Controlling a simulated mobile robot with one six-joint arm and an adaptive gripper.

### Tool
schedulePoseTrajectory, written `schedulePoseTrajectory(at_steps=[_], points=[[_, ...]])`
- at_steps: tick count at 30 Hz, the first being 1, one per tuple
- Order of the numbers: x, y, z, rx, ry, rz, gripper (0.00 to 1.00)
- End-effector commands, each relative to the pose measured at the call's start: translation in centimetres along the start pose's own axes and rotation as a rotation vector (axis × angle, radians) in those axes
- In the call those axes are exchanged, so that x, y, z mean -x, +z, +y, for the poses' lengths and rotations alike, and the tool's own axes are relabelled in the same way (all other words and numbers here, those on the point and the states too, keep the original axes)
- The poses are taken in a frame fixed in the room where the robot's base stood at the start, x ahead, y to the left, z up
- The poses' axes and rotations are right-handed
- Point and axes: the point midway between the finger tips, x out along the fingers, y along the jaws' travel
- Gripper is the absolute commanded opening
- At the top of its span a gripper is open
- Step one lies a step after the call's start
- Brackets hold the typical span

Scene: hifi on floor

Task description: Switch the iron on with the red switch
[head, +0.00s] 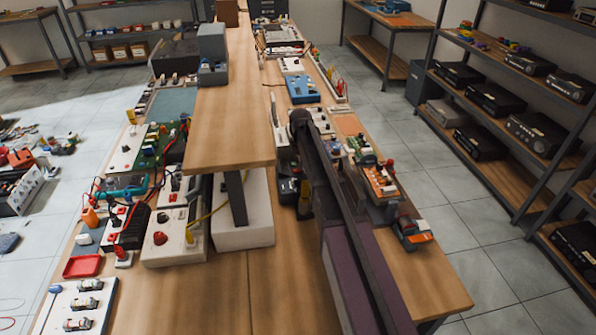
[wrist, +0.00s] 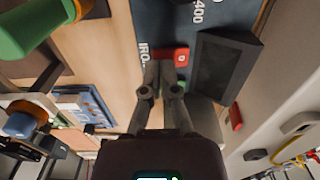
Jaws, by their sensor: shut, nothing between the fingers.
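In the wrist view, a dark blue-grey panel (wrist: 158,22) carries white lettering starting "IRO" and the number "400". The red switch (wrist: 181,57) sits on this panel beside the lettering. My gripper (wrist: 160,66) is shut and empty, its fingertips over the panel just left of the red switch. I cannot tell whether they touch it. A small green part shows below the switch, partly behind a finger. A dark screen-like block (wrist: 225,76) is right of the switch. In the head view, my arm hides the panel and the switch.
A green handle with an orange collar (wrist: 28,25) is at the wrist view's upper left. The workbench (head: 285,300) is crowded with devices on both sides of a raised wooden shelf (head: 232,110). A white block (head: 243,225) is under the shelf.

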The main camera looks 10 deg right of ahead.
Motion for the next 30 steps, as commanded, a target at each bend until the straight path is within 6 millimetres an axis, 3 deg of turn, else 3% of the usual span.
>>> schedulePoseTrajectory(at_steps=[30], points=[[-0.98, 0.01, 0.01, 0.000, 0.000, 0.000, 0.00]])
